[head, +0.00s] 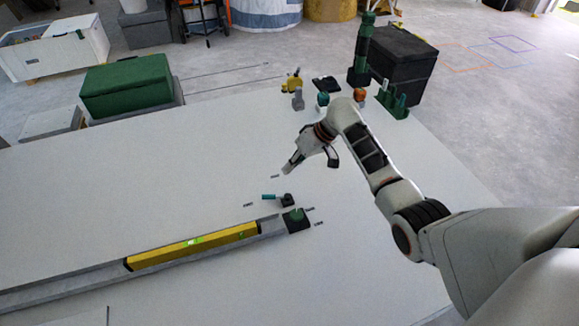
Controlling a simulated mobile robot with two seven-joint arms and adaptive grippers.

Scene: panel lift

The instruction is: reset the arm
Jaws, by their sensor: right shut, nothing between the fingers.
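My right arm (368,158) reaches in from the lower right over the white panel surface (150,200). My right gripper (288,168) is shut and empty, above the middle of the surface. A small dark tool with a teal handle (270,197) lies below it in the picture, apart from it. A yellow spirit level (192,246) lies along a grey rail (60,288), with a dark green-topped block (296,219) at the rail's right end. My left gripper is not in view.
Several small tools, including a yellow one (292,83), stand at the far edge near a green upright tool (363,45). A black case (402,65) and a green box (127,86) stand beyond the surface. The surface left of my gripper is clear.

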